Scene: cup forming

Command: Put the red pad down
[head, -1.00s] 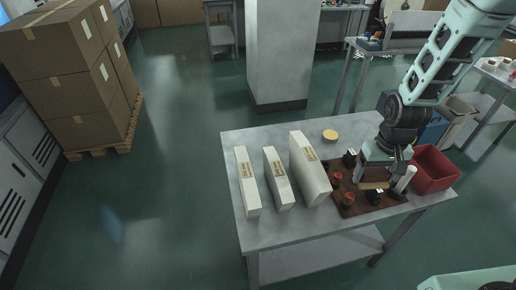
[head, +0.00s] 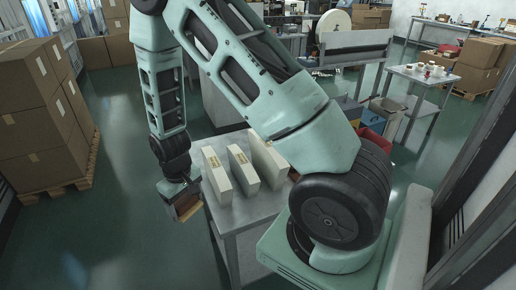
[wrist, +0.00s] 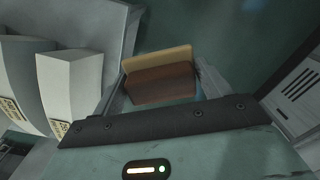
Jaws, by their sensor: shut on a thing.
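My gripper (head: 186,204) is shut on a block-like pad (wrist: 160,85) with a reddish-brown face and a tan strip along one edge. The pad also shows in the head view (head: 187,210), at the end of my hanging arm. My gripper is just left of the grey table (head: 238,216), and the green floor shows beneath and around it. In the wrist view the pad sits between the fingers, apart from any surface that I can see. The brown tray with the red pieces is hidden behind my arm.
A red bin (head: 374,133) shows partly behind my arm. Stacked cartons (head: 45,120) stand on a pallet at the left. The floor between is clear.

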